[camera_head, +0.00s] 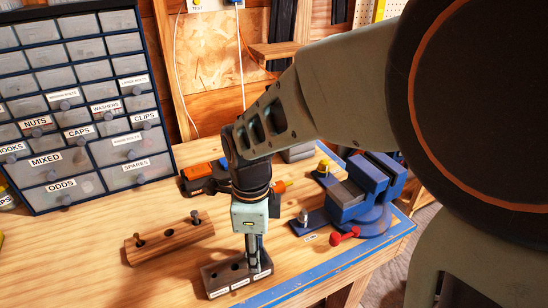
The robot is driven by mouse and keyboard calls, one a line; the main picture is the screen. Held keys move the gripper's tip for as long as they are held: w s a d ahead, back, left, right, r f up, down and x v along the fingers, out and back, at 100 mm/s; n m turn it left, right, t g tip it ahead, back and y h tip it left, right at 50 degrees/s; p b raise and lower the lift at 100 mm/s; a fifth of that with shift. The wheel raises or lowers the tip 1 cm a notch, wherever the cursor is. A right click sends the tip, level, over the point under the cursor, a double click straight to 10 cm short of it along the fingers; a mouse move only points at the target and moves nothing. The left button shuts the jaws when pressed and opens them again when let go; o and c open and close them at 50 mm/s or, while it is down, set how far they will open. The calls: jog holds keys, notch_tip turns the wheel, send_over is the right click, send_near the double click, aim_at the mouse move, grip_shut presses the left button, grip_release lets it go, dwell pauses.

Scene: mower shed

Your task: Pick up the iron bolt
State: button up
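My gripper (254,260) points down over the right end of a dark block (213,276) with holes and small white labels along its front. The fingers look close together. Whether they hold something there is too small and hidden to tell. A wooden block (170,242) lies to the left, with one dark bolt (140,240) at its left end and another dark bolt (195,216) near its right end. I cannot tell which bolt is the iron one.
A blue vise (362,195) with a red handle end (345,236) stands right of my gripper. An orange and black power tool (198,178) lies behind it. A labelled drawer cabinet (75,115) stands at back left. The bench (90,265) is clear at front left.

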grip_shut()
jog(key=shift+r, duration=0.15)
